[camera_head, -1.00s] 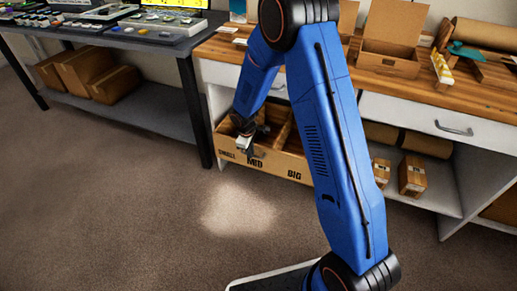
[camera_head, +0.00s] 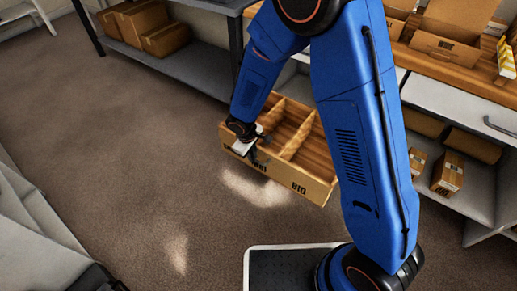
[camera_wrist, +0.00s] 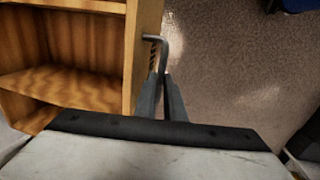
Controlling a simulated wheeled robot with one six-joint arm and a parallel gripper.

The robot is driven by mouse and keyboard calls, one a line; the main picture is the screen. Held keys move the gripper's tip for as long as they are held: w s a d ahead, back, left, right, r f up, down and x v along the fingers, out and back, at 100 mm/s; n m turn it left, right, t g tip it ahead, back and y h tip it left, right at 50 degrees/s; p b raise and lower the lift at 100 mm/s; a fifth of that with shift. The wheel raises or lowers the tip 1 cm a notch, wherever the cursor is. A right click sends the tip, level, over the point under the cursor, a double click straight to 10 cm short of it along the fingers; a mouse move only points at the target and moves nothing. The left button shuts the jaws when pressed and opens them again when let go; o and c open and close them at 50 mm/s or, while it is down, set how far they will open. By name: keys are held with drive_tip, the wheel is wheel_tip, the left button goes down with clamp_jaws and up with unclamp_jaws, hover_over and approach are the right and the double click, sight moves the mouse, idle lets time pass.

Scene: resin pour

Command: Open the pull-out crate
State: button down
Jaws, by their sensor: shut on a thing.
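The pull-out crate (camera_head: 318,184) is a wooden box with upright dividers and dark size words on its front panel. In the head view it stands well out from under the workbench, and its compartments look empty. My gripper (camera_head: 253,150) is at the crate's front panel, left of its middle. In the wrist view my gripper (camera_wrist: 162,88) is shut on the metal handle (camera_wrist: 156,38) on the crate's front (camera_wrist: 140,60). My arm hides part of the crate's right side in the head view.
The wooden workbench (camera_head: 455,72) with a white drawer (camera_head: 455,103) stands behind. Cardboard boxes (camera_head: 448,173) sit on its lower shelf. A dark table with boxes (camera_head: 165,38) on its shelf is at the upper left. The carpet (camera_head: 130,160) left of the crate is clear.

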drive_tip(key=shift+s+a, duration=0.25)
drive_tip(key=shift+s, duration=0.05)
drive_tip(key=c, duration=1.8)
unclamp_jaws()
drive_tip(key=shift+c, duration=0.2)
wheel_tip(320, 180, up, 17)
drive_tip(key=s+a, duration=0.1)
drive_tip(key=s, duration=0.1)
drive_tip(key=shift+s+a, duration=0.3)
drive_tip(key=shift+a, duration=0.1)
